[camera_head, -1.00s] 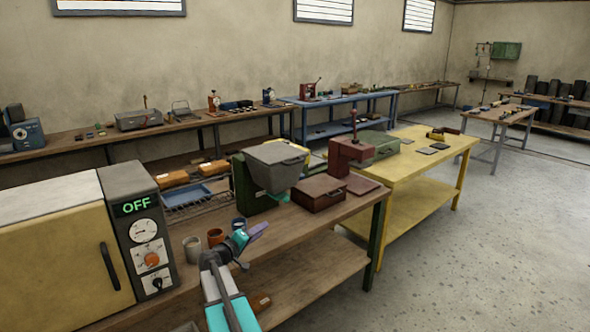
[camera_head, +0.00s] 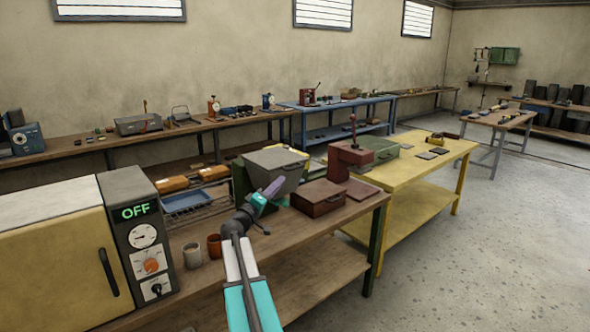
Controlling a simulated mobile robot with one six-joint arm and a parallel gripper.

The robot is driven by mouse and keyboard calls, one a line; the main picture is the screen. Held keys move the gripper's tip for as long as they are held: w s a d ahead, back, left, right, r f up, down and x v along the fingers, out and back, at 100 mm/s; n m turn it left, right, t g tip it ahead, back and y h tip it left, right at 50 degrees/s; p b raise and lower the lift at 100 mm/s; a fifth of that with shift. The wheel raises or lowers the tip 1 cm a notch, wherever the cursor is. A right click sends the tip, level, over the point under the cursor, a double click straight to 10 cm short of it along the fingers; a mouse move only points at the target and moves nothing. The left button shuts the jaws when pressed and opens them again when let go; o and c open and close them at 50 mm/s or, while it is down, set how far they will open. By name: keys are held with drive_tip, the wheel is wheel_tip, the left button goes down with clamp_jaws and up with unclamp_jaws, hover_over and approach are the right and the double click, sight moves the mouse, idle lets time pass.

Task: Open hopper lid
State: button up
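The hopper (camera_head: 292,180) is a grey tapered bin on a dark green machine (camera_head: 241,186), on the wooden bench. Its grey lid (camera_head: 275,157) lies shut on top, with a small handle at the front edge. My gripper (camera_head: 274,188) is in front of the hopper's lower left part and below the lid in the picture. It overlaps the hopper in the view; I cannot tell whether it touches. The fingers are too small and edge-on to tell whether they are open or shut. My arm hides part of the machine's base.
A brown box (camera_head: 318,199) and a red press (camera_head: 350,160) stand right of the hopper. An orange cup (camera_head: 214,246) and a grey cup (camera_head: 192,255) stand left of my arm. A yellow oven (camera_head: 60,250) reading OFF fills the left. Open floor lies to the right.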

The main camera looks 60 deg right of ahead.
sight(296, 167)
drive_tip(key=shift+p+x, duration=2.65)
drive_tip(key=shift+x, duration=4.1)
drive_tip(key=shift+s, duration=0.1)
